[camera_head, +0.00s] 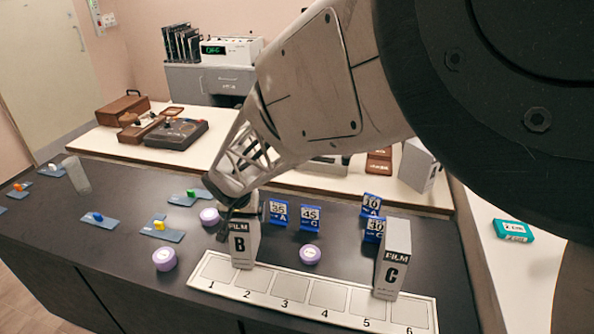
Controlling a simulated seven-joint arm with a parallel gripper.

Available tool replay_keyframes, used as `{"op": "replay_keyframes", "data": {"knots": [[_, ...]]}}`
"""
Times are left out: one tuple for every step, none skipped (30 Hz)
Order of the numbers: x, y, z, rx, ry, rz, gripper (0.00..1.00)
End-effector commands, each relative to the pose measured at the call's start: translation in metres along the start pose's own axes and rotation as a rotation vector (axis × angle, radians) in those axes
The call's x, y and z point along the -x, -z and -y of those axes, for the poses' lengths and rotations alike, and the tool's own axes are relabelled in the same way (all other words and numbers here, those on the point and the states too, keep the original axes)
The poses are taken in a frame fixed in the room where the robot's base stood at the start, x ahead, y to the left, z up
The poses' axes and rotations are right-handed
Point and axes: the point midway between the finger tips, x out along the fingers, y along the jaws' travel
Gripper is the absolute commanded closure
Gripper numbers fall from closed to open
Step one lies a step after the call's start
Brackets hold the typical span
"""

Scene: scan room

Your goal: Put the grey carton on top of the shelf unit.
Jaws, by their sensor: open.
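Another pale carton (418,165) stands tilted-looking on the white counter at the right. I cannot tell which one the task calls grey. My gripper (226,228) is open at the top left of the FILM B carton; its fingers are partly hidden, and contact is unclear. A grey cabinet (185,80), possibly the shelf unit, stands at the back wall with items on top.
A digital clock device (232,50) and dark upright folders (181,43) occupy the cabinet top. The numbered strip (228,291) has empty squares. My arm covers the upper right.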

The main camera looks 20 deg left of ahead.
Motion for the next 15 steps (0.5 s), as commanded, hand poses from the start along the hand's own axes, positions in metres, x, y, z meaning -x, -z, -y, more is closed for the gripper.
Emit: {"op": "replay_keyframes", "data": {"knots": [[-0.0003, -0.0001, 0.0, 0.0, 0.0, 0.0, 0.06], [-0.0005, -0.0002, 0.0, 0.0, 0.0, 0.0, 0.06], [-0.0007, -0.0003, -0.0001, 0.0, 0.0, 0.0, 0.06], [-0.001, -0.0005, -0.0001, 0.0, 0.0, 0.0, 0.06], [-0.0012, -0.0005, -0.0001, 0.0, 0.0, 0.0, 0.06], [-0.0016, -0.0007, -0.0001, 0.0, 0.0, 0.0, 0.06], [-0.0019, -0.0008, -0.0001, 0.0, 0.0, 0.0, 0.06], [-0.0022, -0.0009, -0.0001, 0.0, 0.0, 0.0, 0.06], [-0.0026, -0.0011, -0.0001, 0.0, 0.0, 0.0, 0.06], [-0.0029, -0.0012, -0.0001, 0.0, 0.0, 0.0, 0.06], [-0.0032, -0.0014, -0.0001, 0.0, 0.0, 0.0, 0.06], [-0.0035, -0.0015, -0.0001, 0.0, 0.0, 0.0, 0.06], [-0.0037, -0.0016, -0.0001, 0.0, 0.0, 0.0, 0.06], [-0.0039, -0.0017, -0.0001, 0.0, 0.0, 0.0, 0.06], [-0.0042, -0.0018, -0.0001, 0.0, 0.0, 0.0, 0.06]]}}
